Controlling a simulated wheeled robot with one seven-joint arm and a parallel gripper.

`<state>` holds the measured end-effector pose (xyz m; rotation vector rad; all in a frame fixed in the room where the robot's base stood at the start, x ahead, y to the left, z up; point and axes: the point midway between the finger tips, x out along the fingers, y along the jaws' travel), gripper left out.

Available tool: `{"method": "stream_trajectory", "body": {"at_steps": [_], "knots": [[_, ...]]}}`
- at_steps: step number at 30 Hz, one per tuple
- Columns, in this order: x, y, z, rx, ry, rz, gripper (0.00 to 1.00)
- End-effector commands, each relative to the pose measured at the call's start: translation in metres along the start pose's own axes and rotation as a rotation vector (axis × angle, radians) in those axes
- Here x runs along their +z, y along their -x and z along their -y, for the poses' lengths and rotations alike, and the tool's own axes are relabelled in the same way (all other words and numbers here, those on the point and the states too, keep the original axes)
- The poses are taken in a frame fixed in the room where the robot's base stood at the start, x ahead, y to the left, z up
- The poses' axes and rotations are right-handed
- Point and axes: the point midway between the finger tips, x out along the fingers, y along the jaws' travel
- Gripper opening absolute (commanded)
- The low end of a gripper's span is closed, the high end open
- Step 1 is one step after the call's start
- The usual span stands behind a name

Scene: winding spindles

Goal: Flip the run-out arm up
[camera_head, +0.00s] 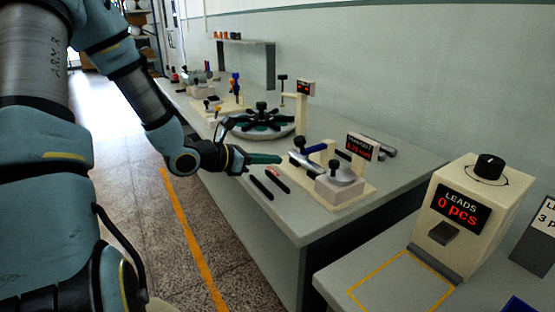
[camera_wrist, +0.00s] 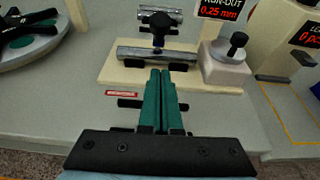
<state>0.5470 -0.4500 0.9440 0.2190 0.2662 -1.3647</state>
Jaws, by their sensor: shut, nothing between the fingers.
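The run-out gauge is a cream base (camera_head: 350,197) with a red-lit display (camera_head: 360,147), which reads "RUN-OUT 0.25 mm" in the wrist view (camera_wrist: 219,8). A blue-handled arm (camera_head: 312,148) lies low across the fixture, close to level. In the wrist view, a dark knob on a blue stem (camera_wrist: 158,24) stands beyond a silver shaft (camera_wrist: 185,55). My gripper (camera_head: 279,159) has green fingers pressed together and empty. It is at the fixture's near edge; its fingertips (camera_wrist: 160,72) point at the shaft. Contact with the arm cannot be told.
Two dark bars (camera_head: 261,188) lie on the bench beside the fixture. A pale block with a black knob (camera_wrist: 237,45) sits at the base's right. A round turntable (camera_head: 262,124) stands behind. A LEADS dispenser (camera_head: 465,215) stands on the nearer bench at right.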

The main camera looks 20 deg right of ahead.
Motion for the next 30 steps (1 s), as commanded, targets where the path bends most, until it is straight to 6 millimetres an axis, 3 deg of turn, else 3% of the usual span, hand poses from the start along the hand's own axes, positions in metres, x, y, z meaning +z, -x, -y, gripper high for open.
{"method": "stream_trajectory", "body": {"at_steps": [6,13,19,30], "knots": [[0.002,-0.041,0.002,-0.005,0.001,0.001,0.00],[0.001,-0.073,0.001,-0.003,0.001,0.000,0.00],[0.000,-0.083,0.001,-0.001,-0.001,0.000,0.00],[0.001,-0.083,0.001,-0.001,-0.001,-0.003,0.00]]}}
